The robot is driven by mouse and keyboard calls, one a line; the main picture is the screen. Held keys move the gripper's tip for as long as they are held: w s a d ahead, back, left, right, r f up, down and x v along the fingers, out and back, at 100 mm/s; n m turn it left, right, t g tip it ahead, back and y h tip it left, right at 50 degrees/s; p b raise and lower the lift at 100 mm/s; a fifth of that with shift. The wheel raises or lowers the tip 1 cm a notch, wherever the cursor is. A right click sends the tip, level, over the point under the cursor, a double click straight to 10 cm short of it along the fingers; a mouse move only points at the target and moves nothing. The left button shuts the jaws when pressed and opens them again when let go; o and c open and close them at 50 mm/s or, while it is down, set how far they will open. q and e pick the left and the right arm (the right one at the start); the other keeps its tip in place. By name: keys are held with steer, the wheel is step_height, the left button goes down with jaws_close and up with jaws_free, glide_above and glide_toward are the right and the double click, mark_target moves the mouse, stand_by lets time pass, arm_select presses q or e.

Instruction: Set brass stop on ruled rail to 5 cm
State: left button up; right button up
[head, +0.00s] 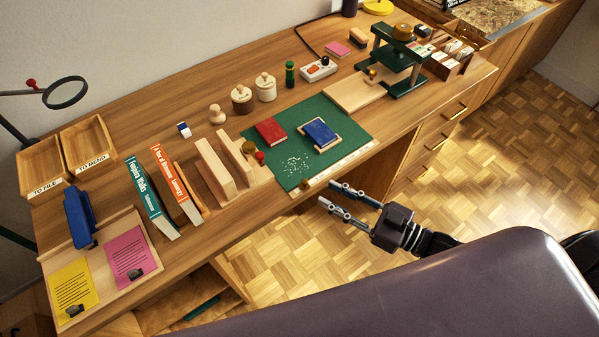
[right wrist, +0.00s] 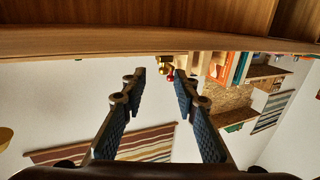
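The ruled rail (head: 345,164) is a pale strip along the front edge of the green mat, at the front of the desk. A small brass stop (head: 305,185) sits at the rail's left end; the marks are too small to read. My right gripper (head: 331,194) is off the desk's front edge, just right of the stop and apart from it. Its two fingers are open with nothing between them, as the right wrist view (right wrist: 157,80) also shows. My left gripper is in neither view.
The green mat (head: 345,125) bears a red book (head: 270,131) and a blue book (head: 320,133). A green press (head: 404,85) stands at the right. The floor before the desk is clear.

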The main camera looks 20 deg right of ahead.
mark_target(305, 181)
steer(key=shift+s+a+r+p+x, duration=0.1)
steer(key=shift+r+x, duration=0.1)
steer(key=shift+x, duration=1.1)
steer(key=shift+s+a+r+p+x, duration=0.1)
steer(key=shift+r+p+x, duration=0.1)
steer(key=shift+x, duration=1.1)
steer(key=shift+s+a+r+p+x, duration=0.1)
steer(key=shift+r+x, duration=0.1)
steer(key=shift+x, duration=1.1)
jaws_close()
steer(key=shift+w+d, duration=0.1)
